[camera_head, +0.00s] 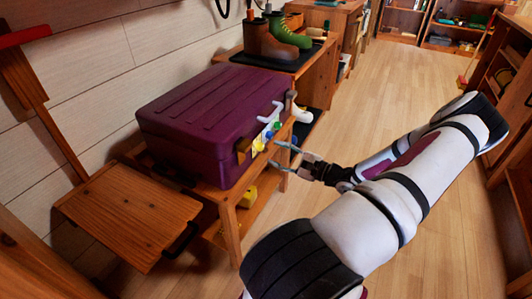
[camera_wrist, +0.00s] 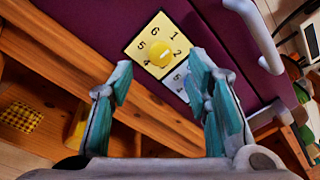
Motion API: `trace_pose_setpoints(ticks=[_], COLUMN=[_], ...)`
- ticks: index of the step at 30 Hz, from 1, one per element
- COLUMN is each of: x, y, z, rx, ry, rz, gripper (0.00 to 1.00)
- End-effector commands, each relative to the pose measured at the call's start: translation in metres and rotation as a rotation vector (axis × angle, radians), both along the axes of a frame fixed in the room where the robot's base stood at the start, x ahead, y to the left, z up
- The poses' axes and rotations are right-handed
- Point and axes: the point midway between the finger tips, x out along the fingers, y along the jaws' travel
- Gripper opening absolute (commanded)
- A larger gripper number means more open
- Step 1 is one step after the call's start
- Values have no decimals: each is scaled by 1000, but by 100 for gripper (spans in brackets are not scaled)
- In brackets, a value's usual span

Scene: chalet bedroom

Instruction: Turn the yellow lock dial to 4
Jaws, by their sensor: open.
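The yellow lock dial (camera_wrist: 158,53) sits on a pale yellow plate (camera_wrist: 138,44) with black numbers, on the front of the purple case (camera_wrist: 101,18). A small white mark on the dial lies right of its middle, roughly toward the 2. In the head view the yellow dial (camera_head: 258,145) is at the case's front, beside blue and green ones. My gripper (camera_wrist: 162,63) is open, its fingers on either side of the dial in the wrist picture, with nothing between them. It also shows just in front of the case in the head view (camera_head: 275,154). Contact cannot be told.
The case (camera_head: 209,106) stands on a wooden table; its pale handle (camera_wrist: 257,36) is right of the dial. A second plate (camera_wrist: 178,80) is partly hidden by my right finger. A wooden stool (camera_head: 128,212) stands at left. Boots (camera_head: 270,39) stand behind.

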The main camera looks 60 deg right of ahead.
Motion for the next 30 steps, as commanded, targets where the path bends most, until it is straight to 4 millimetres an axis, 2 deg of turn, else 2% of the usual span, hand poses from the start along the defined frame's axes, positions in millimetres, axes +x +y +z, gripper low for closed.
trace_pose_setpoints(ticks=[3, 9, 21, 27, 30], x=[21, 43, 49, 49, 49], y=[1, 0, 0, 0, 0], z=[-1, -1, 0, 0, 0], rx=[0, -1, 0, -1, -1], ry=[-1, -1, 0, 0, 0], rz=[1, 1, 0, 0, 0], gripper=[44, 44, 44, 0, 0])
